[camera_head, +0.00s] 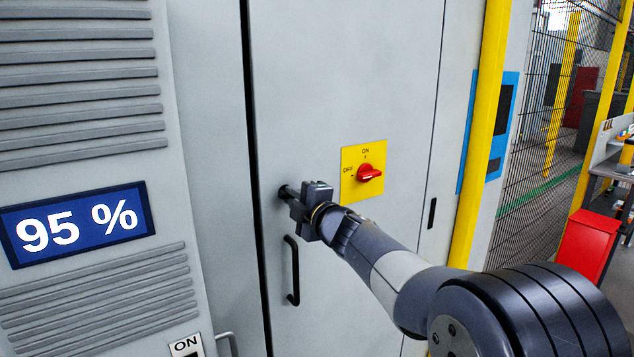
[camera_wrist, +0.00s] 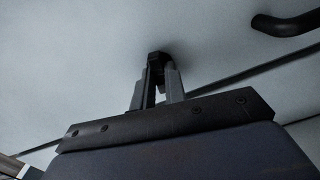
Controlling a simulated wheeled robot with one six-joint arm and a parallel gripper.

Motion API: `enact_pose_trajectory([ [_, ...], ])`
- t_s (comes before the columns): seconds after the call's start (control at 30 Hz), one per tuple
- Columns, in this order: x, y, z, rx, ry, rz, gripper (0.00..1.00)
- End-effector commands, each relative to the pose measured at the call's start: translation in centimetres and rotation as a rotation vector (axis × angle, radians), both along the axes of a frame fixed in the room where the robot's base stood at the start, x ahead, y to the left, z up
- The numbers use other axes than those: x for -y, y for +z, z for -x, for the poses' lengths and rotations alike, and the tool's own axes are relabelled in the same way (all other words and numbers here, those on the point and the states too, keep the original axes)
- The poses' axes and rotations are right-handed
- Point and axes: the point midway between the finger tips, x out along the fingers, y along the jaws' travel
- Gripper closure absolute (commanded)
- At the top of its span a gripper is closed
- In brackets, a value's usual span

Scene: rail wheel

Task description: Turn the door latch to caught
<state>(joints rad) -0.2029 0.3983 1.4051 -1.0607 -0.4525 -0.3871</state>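The door latch (camera_head: 283,191) is a small dark piece on the grey cabinet door (camera_head: 340,70), close to the door's left edge and above a black pull handle. My gripper (camera_head: 291,195) is at the latch in the head view and hides most of it. In the wrist view the dark latch (camera_wrist: 157,62) stands between the two fingertips of my gripper (camera_wrist: 158,80). The fingers look closed on its sides. The latch's exact turn angle is hard to tell.
The black pull handle (camera_head: 292,270) is just below my gripper; it also shows in the wrist view (camera_wrist: 290,23). A red rotary switch (camera_head: 369,173) on a yellow plate (camera_head: 350,186) is close on the right. A 95 % display (camera_head: 77,224) is at left. A yellow post (camera_head: 483,130) stands at right.

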Motion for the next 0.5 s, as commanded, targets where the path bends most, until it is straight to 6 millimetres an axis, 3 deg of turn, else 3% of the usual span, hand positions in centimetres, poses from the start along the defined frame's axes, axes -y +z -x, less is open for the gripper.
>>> enact_pose_trajectory([
  [0.13,0.01,-0.02,0.0,0.0,0.0,0.0,1.0],
  [0.5,0.0,-0.24,0.02,0.036,0.0,0.052,1.0],
])
